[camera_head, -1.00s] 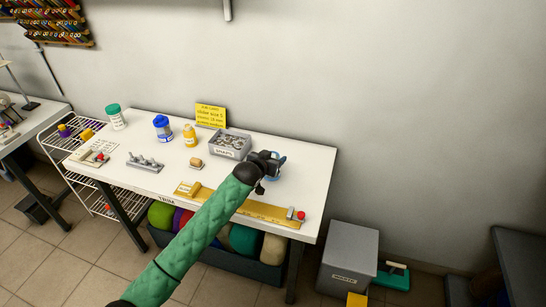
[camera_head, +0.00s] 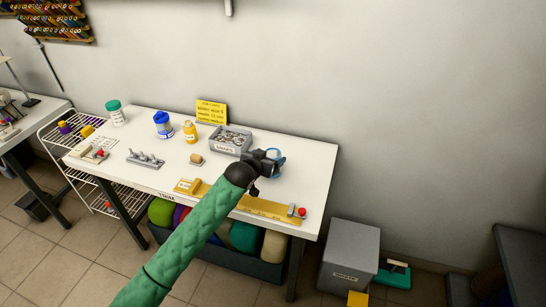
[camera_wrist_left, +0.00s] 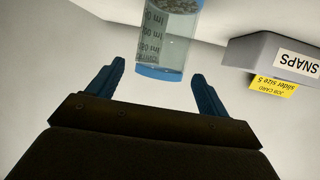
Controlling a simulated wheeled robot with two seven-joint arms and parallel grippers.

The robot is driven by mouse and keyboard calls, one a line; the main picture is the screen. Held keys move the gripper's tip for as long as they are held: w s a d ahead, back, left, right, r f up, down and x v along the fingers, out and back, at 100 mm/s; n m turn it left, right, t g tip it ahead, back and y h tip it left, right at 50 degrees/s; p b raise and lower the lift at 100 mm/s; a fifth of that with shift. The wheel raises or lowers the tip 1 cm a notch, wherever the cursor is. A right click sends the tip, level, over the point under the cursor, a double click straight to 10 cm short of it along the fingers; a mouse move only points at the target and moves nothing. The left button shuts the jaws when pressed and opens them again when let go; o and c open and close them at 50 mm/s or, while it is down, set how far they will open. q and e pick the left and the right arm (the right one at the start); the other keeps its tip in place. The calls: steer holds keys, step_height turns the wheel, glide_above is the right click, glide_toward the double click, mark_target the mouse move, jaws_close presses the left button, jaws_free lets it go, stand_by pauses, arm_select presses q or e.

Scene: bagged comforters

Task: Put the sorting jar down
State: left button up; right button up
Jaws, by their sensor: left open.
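The sorting jar (camera_head: 278,154) is a clear jar with a blue rim, on the right part of the white table. In the left wrist view the jar (camera_wrist_left: 165,45) shows measuring marks and small contents; that picture is upside down, so the jar looks upright. My left gripper (camera_head: 270,163) is open just in front of the jar and hides part of it. In the wrist view its two blue fingers (camera_wrist_left: 158,72) are spread apart, with the jar beyond and between their tips. The jar's base is hidden in the head view. My right gripper is not in view.
A yellow bottle (camera_head: 190,132), a blue-lidded jar (camera_head: 163,125) and a yellow strip (camera_head: 265,206) share the white table (camera_head: 315,170). The table's right end is clear.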

arm_select(q)
steer(key=b+v, duration=0.1)
steer(key=v, duration=0.6)
steer(key=shift+s, duration=0.3)
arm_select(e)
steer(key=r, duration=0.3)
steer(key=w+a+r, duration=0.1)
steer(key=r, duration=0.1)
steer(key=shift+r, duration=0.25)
arm_select(q)
steer(key=shift+a, duration=0.15)
